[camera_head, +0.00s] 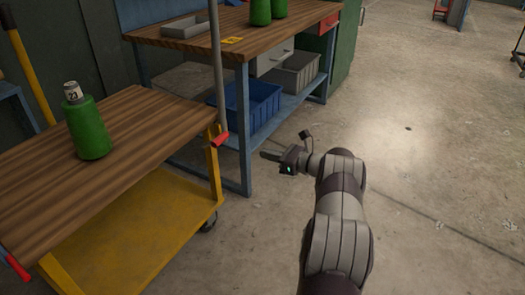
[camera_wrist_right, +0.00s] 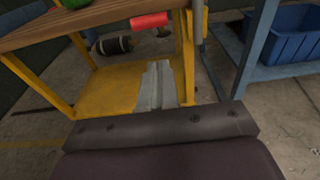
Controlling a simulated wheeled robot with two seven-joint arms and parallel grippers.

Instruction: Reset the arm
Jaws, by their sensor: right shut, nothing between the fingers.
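My right arm reaches in from the bottom of the head view. Its gripper (camera_head: 270,156) is shut and empty, held in the air right of the trolley and in front of the workbench. In the right wrist view the gripper (camera_wrist_right: 158,85) points toward the yellow trolley frame, with its fingers close together. My left gripper is not in the head view.
A wood-topped yellow trolley (camera_head: 150,125) with a green bottle (camera_head: 87,128) stands at the left. A workbench (camera_head: 240,42) holds a grey tray (camera_head: 186,27) and green bottles (camera_head: 260,12). A blue crate (camera_head: 255,103) sits on its shelf.

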